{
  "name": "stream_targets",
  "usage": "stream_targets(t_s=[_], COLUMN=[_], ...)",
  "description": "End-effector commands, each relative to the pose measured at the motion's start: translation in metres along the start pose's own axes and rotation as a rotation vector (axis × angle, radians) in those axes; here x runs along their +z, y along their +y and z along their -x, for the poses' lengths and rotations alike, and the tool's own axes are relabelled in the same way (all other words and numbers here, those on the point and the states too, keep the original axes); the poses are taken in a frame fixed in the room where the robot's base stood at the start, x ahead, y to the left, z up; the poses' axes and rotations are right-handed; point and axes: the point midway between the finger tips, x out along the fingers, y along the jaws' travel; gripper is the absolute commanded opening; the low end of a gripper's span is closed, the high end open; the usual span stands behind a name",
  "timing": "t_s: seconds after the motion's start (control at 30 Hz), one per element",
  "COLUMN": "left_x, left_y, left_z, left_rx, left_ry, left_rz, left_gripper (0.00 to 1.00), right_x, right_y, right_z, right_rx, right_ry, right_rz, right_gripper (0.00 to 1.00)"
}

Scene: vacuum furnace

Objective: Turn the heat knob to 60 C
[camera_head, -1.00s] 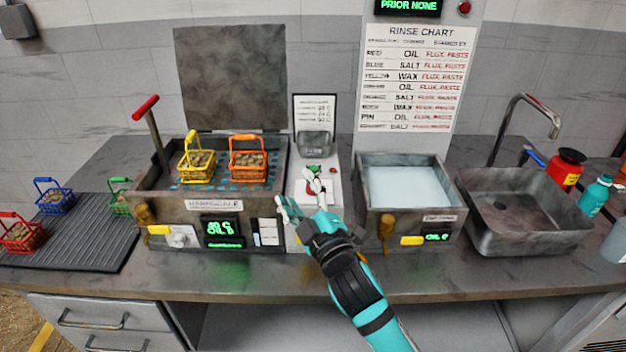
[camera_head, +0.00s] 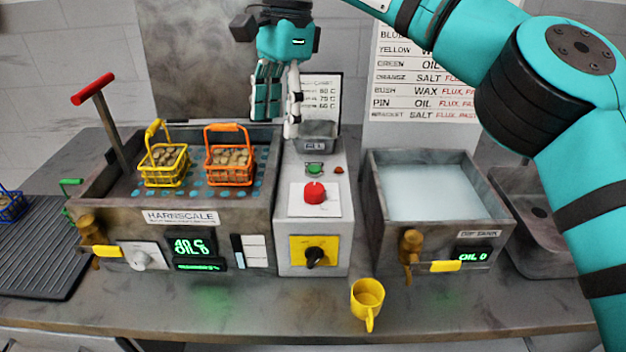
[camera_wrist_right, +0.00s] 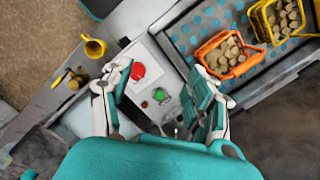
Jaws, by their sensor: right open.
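Several controls could be the heat knob, and I cannot read a label that settles it. A pale round knob (camera_head: 141,260) sits on a white plate at the front left of the HARNSCALE bath (camera_head: 120,222), left of a green-lit display (camera_head: 191,246). The console right of the bath has a red knob (camera_head: 314,193) on top and a black knob (camera_head: 315,257) on a yellow plate. The red knob also shows in the wrist view (camera_wrist_right: 137,71). My right gripper (camera_head: 275,122) is open and empty, high above the console's back, touching no knob. My left gripper is out of view.
A yellow basket (camera_head: 163,178) and an orange basket (camera_head: 230,178) stand in the bath. A red-handled lever (camera_head: 108,115) rises at its left. A yellow mug (camera_head: 367,300) stands on the counter before the console. The liquid-filled dip tank (camera_head: 435,240) is at right.

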Motion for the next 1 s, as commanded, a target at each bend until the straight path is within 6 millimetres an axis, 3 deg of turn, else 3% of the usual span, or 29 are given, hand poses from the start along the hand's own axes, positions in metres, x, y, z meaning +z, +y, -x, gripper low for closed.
stream_targets(t_s=[0.1, 0.27, 0.57, 1.0], left_x=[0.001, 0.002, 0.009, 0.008], left_y=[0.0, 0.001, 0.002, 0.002], left_z=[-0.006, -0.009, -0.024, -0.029], left_rx=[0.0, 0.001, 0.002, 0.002], left_ry=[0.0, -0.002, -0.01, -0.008], left_rz=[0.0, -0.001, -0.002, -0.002], left_gripper=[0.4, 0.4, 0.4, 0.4], right_x=[-0.023, -0.032, -0.041, -0.054], right_y=[0.019, 0.027, 0.03, 0.035], right_z=[0.034, 0.039, -0.016, -0.103], right_rx=[0.029, 0.046, 0.048, 0.047], right_ry=[0.13, 0.17, 0.165, 0.163], right_rz=[-0.026, -0.038, -0.036, -0.036], right_gripper=[0.58, 0.58, 0.58, 0.58])
